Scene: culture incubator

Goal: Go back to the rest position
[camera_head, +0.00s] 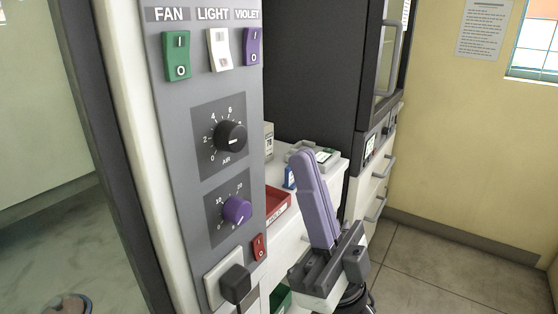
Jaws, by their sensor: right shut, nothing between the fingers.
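My right gripper (306,158) is in the lower middle of the head view, right of the grey control panel (187,106). Its two long lavender fingers point up and lean slightly left. They are shut against each other with nothing between them. The dark gripper body is below them, and the wrist runs out of the bottom edge. The gripper shows in front of a white counter and hides part of it. It appears apart from the panel. My left gripper is not in view.
The panel has green (176,57), white (219,49) and violet (252,47) switches, a black knob (231,136) and a purple knob (237,210). A red tray (278,206) lies on the counter behind. A dark cabinet (318,70) stands at the back. Floor (440,262) is clear at right.

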